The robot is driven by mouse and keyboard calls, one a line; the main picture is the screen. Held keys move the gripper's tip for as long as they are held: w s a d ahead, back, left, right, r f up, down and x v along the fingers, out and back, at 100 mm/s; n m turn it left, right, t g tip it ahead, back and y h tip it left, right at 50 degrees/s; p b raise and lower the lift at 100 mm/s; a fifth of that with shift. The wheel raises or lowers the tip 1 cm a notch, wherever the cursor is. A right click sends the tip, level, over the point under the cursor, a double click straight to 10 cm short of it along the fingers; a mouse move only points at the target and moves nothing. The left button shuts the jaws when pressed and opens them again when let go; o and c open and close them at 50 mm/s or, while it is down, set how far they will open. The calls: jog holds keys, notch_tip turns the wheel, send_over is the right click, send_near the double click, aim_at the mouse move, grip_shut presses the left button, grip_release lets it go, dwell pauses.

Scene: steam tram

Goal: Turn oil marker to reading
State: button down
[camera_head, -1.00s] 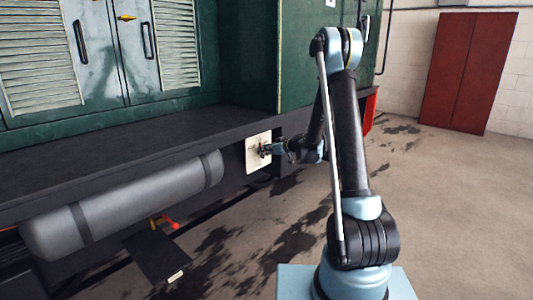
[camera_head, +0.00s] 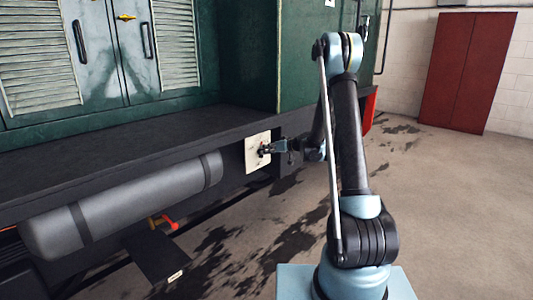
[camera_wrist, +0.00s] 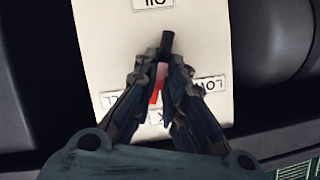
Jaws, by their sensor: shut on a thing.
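The oil marker (camera_wrist: 157,83), a thin red pointer with a dark stub above it, shows between my fingertips in the wrist view. My gripper (camera_wrist: 162,68) is shut on it; its fingers hide part of it. Its red part slants down and slightly left towards a label (camera_wrist: 158,117) partly hidden by the fingers, of which a "K" shows. The pale plate (camera_wrist: 110,40) appears upside down, with "OIL" at the top, "LOW" (camera_wrist: 211,84) at right and a label ending in "LL" (camera_wrist: 108,98) at left. In the head view my gripper (camera_head: 264,150) is at the plate (camera_head: 257,164).
A long grey cylinder (camera_head: 130,205) hangs left of the plate under the dark ledge (camera_head: 120,155). A red-handled lever (camera_head: 170,223) and a dark flap (camera_head: 158,257) are below it. The floor at right is open, with dark stains. A red cabinet (camera_head: 468,70) stands at the back.

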jog(key=shift+w+d+f+m+g+y, duration=0.15)
jog(key=shift+m+g+y, duration=0.25)
jog(key=shift+m, duration=0.45)
jog(key=shift+w+d+f+m+g+y, duration=0.1)
jog(key=shift+w+m+g+y, duration=0.15)
jog(key=shift+m+y, duration=0.4)
jog(key=shift+w+d+f+m+g+y, duration=0.15)
jog(key=shift+m+g+y, duration=0.15)
jog(key=shift+m, duration=0.7)
jog(key=c, duration=1.7)
grip_release()
jog(key=shift+o, duration=0.2)
jog(key=shift+s, duration=0.1)
jog(key=v, duration=1.1)
jog(key=shift+d, duration=0.4)
jog(key=shift+s, duration=0.1)
